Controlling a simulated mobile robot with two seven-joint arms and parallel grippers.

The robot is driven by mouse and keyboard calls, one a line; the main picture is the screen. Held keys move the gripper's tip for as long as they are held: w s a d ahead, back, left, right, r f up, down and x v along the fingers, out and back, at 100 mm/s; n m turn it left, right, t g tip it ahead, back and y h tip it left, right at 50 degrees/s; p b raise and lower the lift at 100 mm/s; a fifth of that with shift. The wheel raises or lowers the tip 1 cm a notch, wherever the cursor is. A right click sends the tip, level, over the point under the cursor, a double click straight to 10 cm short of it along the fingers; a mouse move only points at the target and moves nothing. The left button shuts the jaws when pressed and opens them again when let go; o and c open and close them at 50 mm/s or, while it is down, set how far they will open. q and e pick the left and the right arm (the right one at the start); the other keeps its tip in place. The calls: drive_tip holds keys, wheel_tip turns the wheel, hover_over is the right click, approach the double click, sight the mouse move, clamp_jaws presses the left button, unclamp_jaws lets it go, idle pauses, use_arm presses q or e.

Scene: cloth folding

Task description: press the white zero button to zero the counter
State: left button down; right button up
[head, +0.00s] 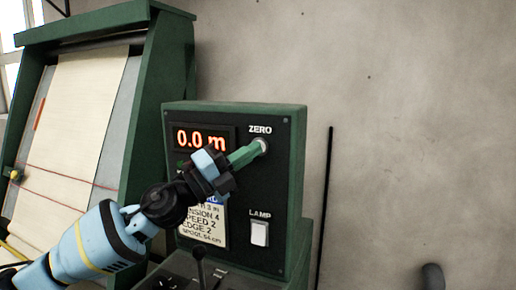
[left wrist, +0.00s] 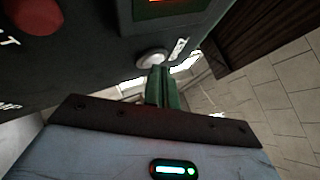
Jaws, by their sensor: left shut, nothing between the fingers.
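The white zero button (head: 264,143) sits on the dark front panel of the green counter box (head: 295,185), under the label ZERO. My left gripper (head: 257,149) is shut, with nothing held, and its green fingertips are at the button, covering part of it. In the left wrist view the round pale button (left wrist: 152,57) shows just beyond the shut fingers (left wrist: 161,85). I cannot tell whether the tips touch it or whether it is pressed in. The counter display (head: 201,138) reads 0.0 m in orange digits. My right gripper is not in view.
A white LAMP switch (head: 259,233) is lower on the panel, beside a partly hidden text card (head: 207,224). A small lever (head: 199,270) stands below. A green frame with pale cloth (head: 75,125) is at left. A red button (left wrist: 30,15) shows in the left wrist view.

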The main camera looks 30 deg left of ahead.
use_arm(q)
drive_tip(key=shift+s, duration=0.15)
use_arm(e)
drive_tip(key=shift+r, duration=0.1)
use_arm(q)
drive_tip(key=shift+s, duration=0.7)
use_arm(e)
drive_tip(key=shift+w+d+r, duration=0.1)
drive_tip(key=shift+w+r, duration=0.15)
use_arm(q)
drive_tip(key=s+p, duration=0.1)
drive_tip(key=s, duration=0.4)
drive_tip(key=shift+d, duration=0.15)
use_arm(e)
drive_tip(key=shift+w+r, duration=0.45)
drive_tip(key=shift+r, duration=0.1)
